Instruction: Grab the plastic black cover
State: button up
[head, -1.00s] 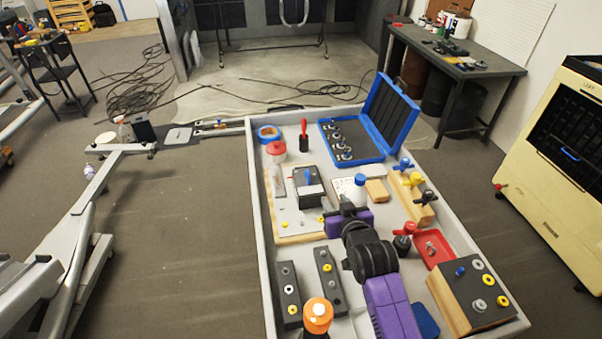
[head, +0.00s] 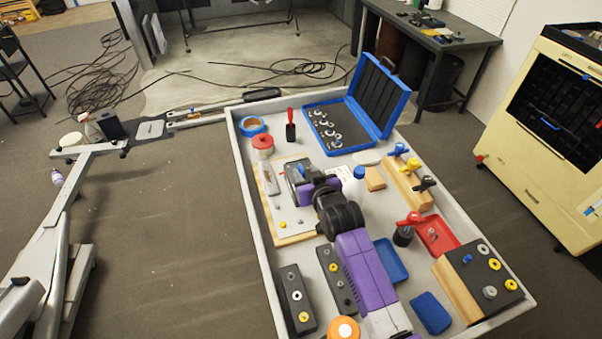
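A dark box-shaped piece (head: 295,170) with a small blue part on top stands on a pale plate on a wooden board in the tray; it looks like the black cover, though I cannot be sure. My gripper (head: 308,186) is at its right front side, and my black wrist and purple arm come in from the lower front. The gripper hides part of the dark piece. The fingers are too small and too covered to show whether they are open, shut or touching it.
The grey-rimmed tray (head: 243,190) is crowded. A board with coloured knobs (head: 405,180) and a red tray (head: 437,236) lie to the right.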

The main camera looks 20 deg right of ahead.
aim_at(303, 169)
jog(key=shift+x, duration=2)
grip_shut()
